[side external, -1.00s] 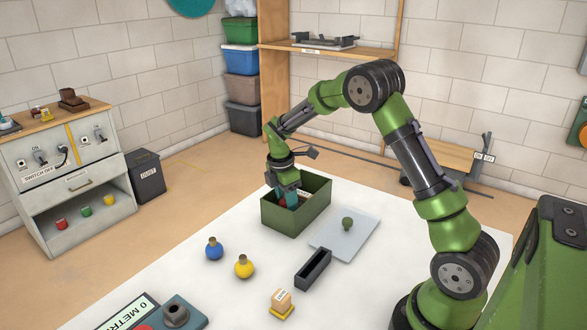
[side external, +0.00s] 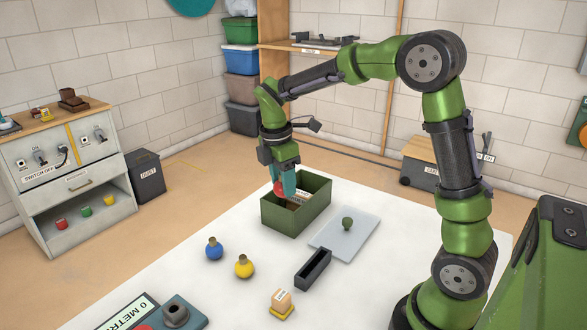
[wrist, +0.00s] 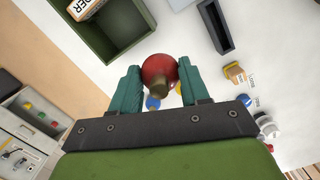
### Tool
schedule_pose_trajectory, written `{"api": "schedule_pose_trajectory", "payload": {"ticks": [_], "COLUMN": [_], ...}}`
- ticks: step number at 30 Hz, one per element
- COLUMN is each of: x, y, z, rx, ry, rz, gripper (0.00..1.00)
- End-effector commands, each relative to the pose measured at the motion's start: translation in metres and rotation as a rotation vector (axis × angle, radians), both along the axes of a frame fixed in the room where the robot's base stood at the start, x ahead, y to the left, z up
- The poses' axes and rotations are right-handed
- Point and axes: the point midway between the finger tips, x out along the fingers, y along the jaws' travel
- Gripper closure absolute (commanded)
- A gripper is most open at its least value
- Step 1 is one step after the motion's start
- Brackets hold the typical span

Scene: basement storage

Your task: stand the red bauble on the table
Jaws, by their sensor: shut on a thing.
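The red bauble (side external: 279,188) is held between the teal fingers of my gripper (side external: 284,186), just above the near left part of the green box. In the wrist view the bauble (wrist: 158,72) sits between both fingertips (wrist: 160,78), with its brownish neck pointing toward the camera. The fingers are shut on its sides. The white table (side external: 205,285) lies below. A blue bauble (side external: 214,250) and a yellow bauble (side external: 244,268) stand on it, in front of the box.
The open green box (side external: 292,220) holds a labelled item. A grey lid (side external: 345,236) with a green knob lies right of it. A black tray (side external: 313,270), a small labelled block (side external: 282,300) and a grey device (side external: 178,318) stand nearer. The table's left part is clear.

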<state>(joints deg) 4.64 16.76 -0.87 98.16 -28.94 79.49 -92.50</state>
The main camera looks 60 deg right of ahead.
Motion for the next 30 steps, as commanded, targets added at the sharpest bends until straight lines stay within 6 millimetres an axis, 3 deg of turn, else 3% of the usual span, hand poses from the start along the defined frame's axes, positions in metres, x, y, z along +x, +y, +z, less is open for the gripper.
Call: {"api": "schedule_pose_trajectory", "payload": {"ticks": [3,9,21,26,30], "x": [-0.019,-0.047,-0.044,-0.036,-0.006], "y": [0.022,0.047,0.045,0.045,0.043], "z": [0.000,-0.007,-0.091,-0.105,-0.109], "rx": [-0.003,-0.011,-0.010,-0.010,-0.010], "ry": [-0.001,0.001,0.003,-0.001,-0.003], "rz": [0.005,0.004,0.002,0.002,0.001], "gripper": [0.83,0.83,0.83,0.83,0.83]}}
